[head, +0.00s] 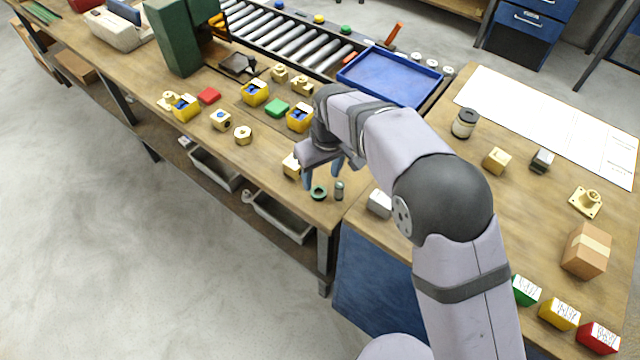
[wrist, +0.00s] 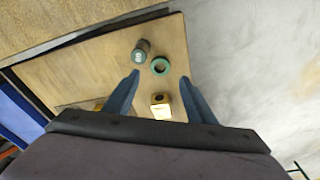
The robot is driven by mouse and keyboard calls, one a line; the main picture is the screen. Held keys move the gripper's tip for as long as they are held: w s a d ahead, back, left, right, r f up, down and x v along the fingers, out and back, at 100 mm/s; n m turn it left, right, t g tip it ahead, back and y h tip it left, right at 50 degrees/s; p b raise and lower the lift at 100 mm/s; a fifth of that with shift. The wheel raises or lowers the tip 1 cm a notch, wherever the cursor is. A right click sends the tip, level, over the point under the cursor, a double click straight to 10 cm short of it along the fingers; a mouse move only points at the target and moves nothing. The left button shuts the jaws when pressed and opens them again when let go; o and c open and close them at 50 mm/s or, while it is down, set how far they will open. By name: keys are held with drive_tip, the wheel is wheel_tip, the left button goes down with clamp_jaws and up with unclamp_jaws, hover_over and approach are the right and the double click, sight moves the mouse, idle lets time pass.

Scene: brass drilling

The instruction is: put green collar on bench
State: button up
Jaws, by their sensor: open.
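The green collar (head: 319,193) is a small dark green ring lying flat on the wooden bench (head: 262,165), near its front edge. In the wrist view the collar (wrist: 160,67) lies beyond and between my fingertips, with its hole facing the camera. My gripper (head: 325,178) is open and empty, just above and behind the collar in the head view. In the wrist view its two blue fingers (wrist: 160,76) are spread wide. A small grey-green cylinder (head: 339,191) stands close beside the collar, apart from it. It also shows in the wrist view (wrist: 141,50).
A brass block with a hole (head: 291,166) sits left of my gripper, partly hidden. A silver block (head: 380,203) stands to the right. Yellow bins (head: 299,118), a blue tray (head: 390,76) and a roller conveyor (head: 290,40) lie farther back. The bench's front edge is close.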

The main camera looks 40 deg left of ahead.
drive_tip(key=shift+s+d+r+b, duration=0.1)
drive_tip(key=shift+d+r+b, duration=0.1)
drive_tip(key=shift+r, duration=1.1)
drive_tip(key=shift+s+d+r+b, duration=0.1)
drive_tip(key=shift+d+r+b, duration=0.1)
drive_tip(key=shift+r, duration=1.1)
